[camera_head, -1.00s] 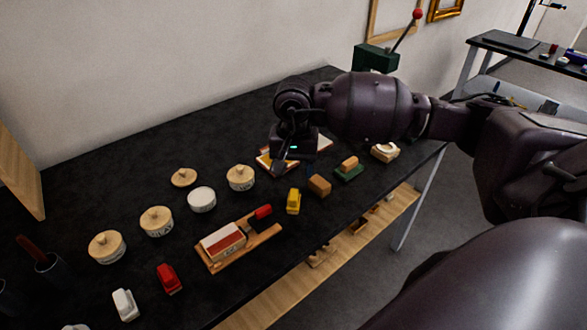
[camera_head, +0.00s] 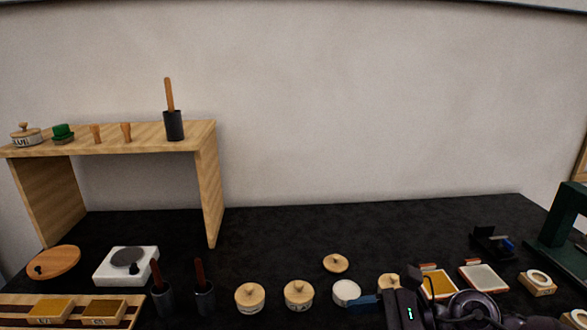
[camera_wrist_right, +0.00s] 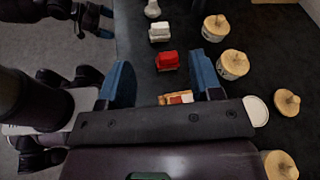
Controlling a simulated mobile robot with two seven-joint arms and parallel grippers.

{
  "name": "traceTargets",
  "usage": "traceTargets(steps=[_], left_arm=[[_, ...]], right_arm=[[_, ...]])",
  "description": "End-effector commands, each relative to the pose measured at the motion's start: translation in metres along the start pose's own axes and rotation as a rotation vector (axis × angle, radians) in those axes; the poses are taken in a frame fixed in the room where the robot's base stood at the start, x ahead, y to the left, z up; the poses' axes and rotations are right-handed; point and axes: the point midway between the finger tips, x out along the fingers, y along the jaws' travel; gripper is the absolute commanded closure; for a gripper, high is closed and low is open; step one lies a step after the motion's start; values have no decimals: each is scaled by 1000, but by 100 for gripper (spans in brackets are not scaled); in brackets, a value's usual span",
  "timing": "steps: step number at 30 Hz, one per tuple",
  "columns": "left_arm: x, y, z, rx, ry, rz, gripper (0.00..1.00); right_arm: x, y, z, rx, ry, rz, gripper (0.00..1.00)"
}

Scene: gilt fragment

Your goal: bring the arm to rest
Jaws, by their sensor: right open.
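My right gripper shows in the right wrist view (camera_wrist_right: 165,82), with its two blue fingers wide apart and nothing between them. It is above the work area, with a red block (camera_wrist_right: 168,61) and a white block (camera_wrist_right: 159,32) beyond the fingers. In the head view my right arm is at the bottom right, and a blue finger (camera_head: 362,300) shows beside the white round pot (camera_head: 346,292). Part of what looks like my left gripper (camera_wrist_right: 104,22) is at the top left of the wrist view; its jaw state is unclear. It is out of the head view.
Lidded pots (camera_head: 299,294) and a loose lid (camera_head: 335,263) are on the black table (camera_head: 290,235). Dark cups with handles (camera_head: 204,298) stand left of them. A wooden shelf (camera_head: 207,175) and a green press (camera_head: 566,228) flank the bare back of the table.

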Motion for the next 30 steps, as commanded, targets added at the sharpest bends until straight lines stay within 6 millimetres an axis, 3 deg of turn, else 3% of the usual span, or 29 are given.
traceTargets(steps=[6, 10, 13, 18, 22, 26, 30], left_arm=[[-2, 0, 2, -1, -5, -1, 0], [-3, 0, 5, -2, -9, -2, 0], [-3, 0, 5, -2, -11, -2, 0], [-3, 0, 5, -2, -10, -2, 0], [-3, 0, 4, -2, -9, -2, 0], [-2, 0, 3, -1, -6, -1, 0], [-1, 0, 1, -1, -3, -1, 0]], right_arm=[[-6, -14, 39, 456, -396, -278, 41], [-26, -27, 43, 750, -619, -439, 41], [-47, -35, 36, 983, -786, -562, 41], [-85, -37, 3, 1380, -1063, -775, 41], [-112, -24, -34, 1681, -1269, -944, 41], [-133, 4, -75, 1973, -1469, -1125, 41], [-147, 50, -116, 2269, -1676, -1338, 41]])
